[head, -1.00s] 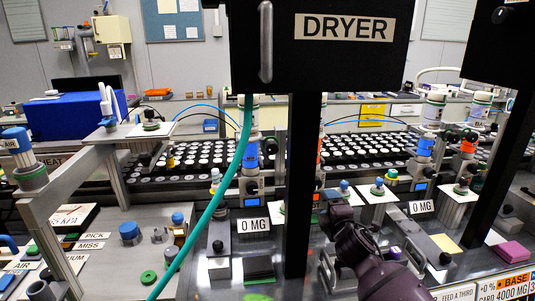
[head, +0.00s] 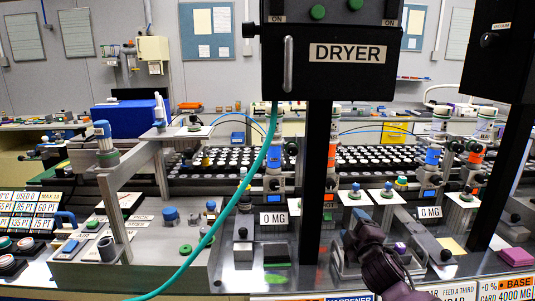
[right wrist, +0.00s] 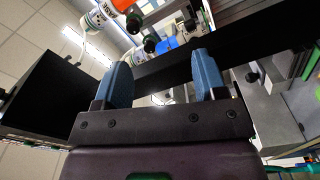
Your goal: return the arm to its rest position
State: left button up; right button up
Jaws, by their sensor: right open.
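My right arm, dark purple, comes in at the lower right of the head view, and its right gripper (head: 352,240) is over the bench just right of the black post. Its fingers are hard to make out there. In the right wrist view the right gripper (right wrist: 163,75) shows two blue fingers wide apart with nothing held between them. A dark beam crosses behind the fingers, and I cannot tell its distance. My left gripper is not in view.
The black DRYER box (head: 350,70) hangs on a black post (head: 316,190) close left of the arm. A second dark slanted post (head: 500,160) stands to the right. A green hose (head: 238,200) curves down at the left. Small stands and 0 MG labels (head: 273,219) crowd the bench.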

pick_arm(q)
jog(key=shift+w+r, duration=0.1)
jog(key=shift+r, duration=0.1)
pick_arm(e)
jog(key=s+d+f+m+g, duration=0.1)
jog(key=s+f+m, duration=0.3)
jog(key=s+f, duration=0.4)
jog(key=s+d+f+m+g+h, duration=0.1)
jog(key=s+f+m, duration=0.4)
jog(key=s, duration=1.2)
jog(key=s+d+f+m+g, duration=0.3)
jog(key=s+f+m+g, duration=0.1)
jog(key=s+f, duration=0.9)
jog(key=shift+m+g+h, duration=0.3)
jog(key=shift+m+h, duration=0.1)
jog(key=shift+m, duration=0.1)
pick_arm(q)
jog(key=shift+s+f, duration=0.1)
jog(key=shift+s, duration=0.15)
pick_arm(e)
jog(key=shift+f, duration=0.1)
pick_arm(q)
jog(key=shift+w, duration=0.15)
pick_arm(e)
jog(key=shift+w, duration=0.1)
